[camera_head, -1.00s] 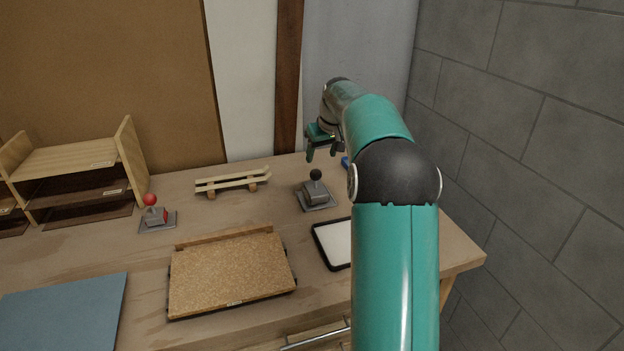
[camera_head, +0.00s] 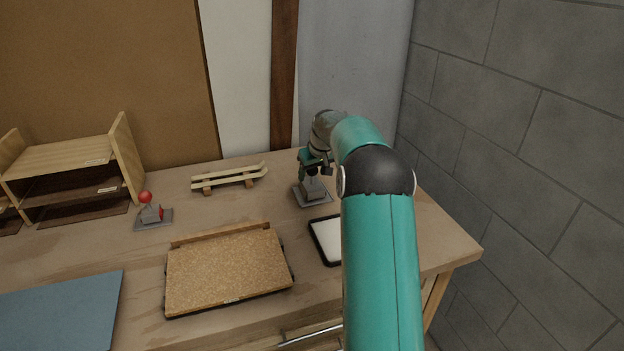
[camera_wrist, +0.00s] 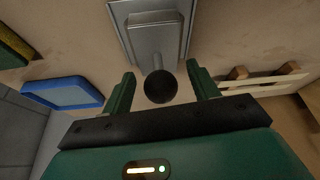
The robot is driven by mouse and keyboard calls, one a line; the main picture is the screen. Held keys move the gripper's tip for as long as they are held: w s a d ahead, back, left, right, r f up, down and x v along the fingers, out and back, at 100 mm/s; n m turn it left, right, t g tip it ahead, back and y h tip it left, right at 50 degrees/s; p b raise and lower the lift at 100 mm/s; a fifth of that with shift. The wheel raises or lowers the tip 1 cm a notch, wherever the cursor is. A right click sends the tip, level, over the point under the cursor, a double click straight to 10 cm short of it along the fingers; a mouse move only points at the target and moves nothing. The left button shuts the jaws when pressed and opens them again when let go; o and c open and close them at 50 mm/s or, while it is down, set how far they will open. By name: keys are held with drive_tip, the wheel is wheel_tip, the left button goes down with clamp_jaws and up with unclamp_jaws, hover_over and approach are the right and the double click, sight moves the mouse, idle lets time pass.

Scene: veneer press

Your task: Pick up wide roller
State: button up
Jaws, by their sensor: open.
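I cannot make out a thing that is clearly a wide roller. My gripper (camera_head: 313,172) is open over a grey block device (camera_head: 312,190) with a black ball knob, on a flat plate near the back right of the bench. In the wrist view, the fingers of my gripper (camera_wrist: 160,74) stand on either side of the black ball knob (camera_wrist: 160,87), with a visible gap to each. The device's grey body (camera_wrist: 155,35) lies beyond the fingertips. In the head view my gripper partly hides the knob.
A slatted wooden rack (camera_head: 230,178), a red-knobbed grey device (camera_head: 150,213), a cork board (camera_head: 228,272), a black-rimmed white tray (camera_head: 326,240) and a shelf unit (camera_head: 70,155) stand on the bench. A blue tray (camera_wrist: 62,92) and a yellow-green item (camera_wrist: 14,44) lie to the side.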

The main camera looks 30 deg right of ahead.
drive_tip(key=shift+x, duration=1.2)
drive_tip(key=c, duration=0.5)
drive_tip(key=shift+c, duration=0.5)
drive_tip(key=shift+r, duration=0.1)
drive_tip(key=shift+r, duration=0.1)
drive_tip(key=c, duration=0.3)
drive_tip(key=shift+r, duration=0.35)
drive_tip(key=shift+c, duration=1.3)
wheel_tip(320, 180, up, 2)
drive_tip(key=shift+d+r, duration=0.1)
drive_tip(key=s+a+r, duration=0.2)
drive_tip(key=s+r, duration=0.1)
drive_tip(key=s, duration=0.1)
drive_tip(key=s+a+r, duration=0.2)
drive_tip(key=s+r, duration=0.1)
drive_tip(key=s, duration=0.1)
drive_tip(key=s+a+r, duration=0.3)
drive_tip(key=s, duration=0.1)
drive_tip(key=shift+r, duration=0.4)
